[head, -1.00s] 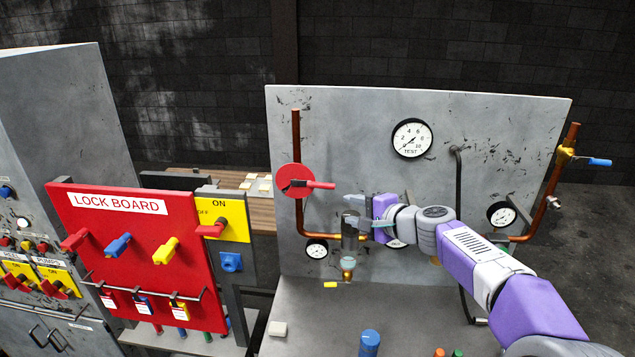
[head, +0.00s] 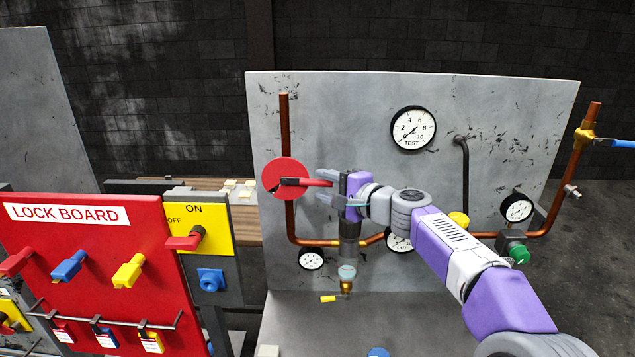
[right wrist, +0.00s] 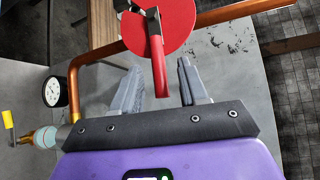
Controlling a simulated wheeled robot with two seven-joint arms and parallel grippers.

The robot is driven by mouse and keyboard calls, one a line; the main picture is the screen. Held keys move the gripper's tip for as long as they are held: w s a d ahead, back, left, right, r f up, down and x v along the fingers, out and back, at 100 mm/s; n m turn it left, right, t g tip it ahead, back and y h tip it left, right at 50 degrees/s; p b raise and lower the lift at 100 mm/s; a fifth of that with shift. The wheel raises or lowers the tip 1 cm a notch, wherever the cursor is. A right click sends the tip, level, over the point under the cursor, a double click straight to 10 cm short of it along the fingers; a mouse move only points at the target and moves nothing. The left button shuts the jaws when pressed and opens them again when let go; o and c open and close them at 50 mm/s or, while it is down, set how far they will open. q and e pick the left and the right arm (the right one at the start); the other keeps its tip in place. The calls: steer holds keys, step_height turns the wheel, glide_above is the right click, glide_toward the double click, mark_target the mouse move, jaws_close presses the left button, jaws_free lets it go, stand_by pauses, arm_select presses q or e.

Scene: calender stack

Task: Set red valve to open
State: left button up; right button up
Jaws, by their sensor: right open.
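The red valve shows in the head view as a round red disc (head: 280,179) on the vertical copper pipe, with a red lever handle (head: 308,183) pointing right, roughly horizontal. My right gripper (head: 322,187) is open just to the right of the disc, one finger above and one below the handle's end. In the right wrist view the red handle (right wrist: 159,66) reaches between the two open fingers (right wrist: 160,88), with gaps on both sides and no contact seen. The red disc (right wrist: 160,22) lies beyond the fingertips. My left gripper is not in view.
A grey panel (head: 350,110) carries the copper pipes and several gauges, including a large TEST gauge (head: 413,129). A red lock board (head: 90,240) stands at left, beside a yellow ON/OFF switch plate (head: 212,220). A filter-like fitting (head: 347,272) hangs below my gripper.

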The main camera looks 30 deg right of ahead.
mark_target(321, 184)
steer(key=x, duration=0.3)
steer(key=shift+f, duration=0.15)
steer(key=shift+w, duration=0.1)
jaws_close()
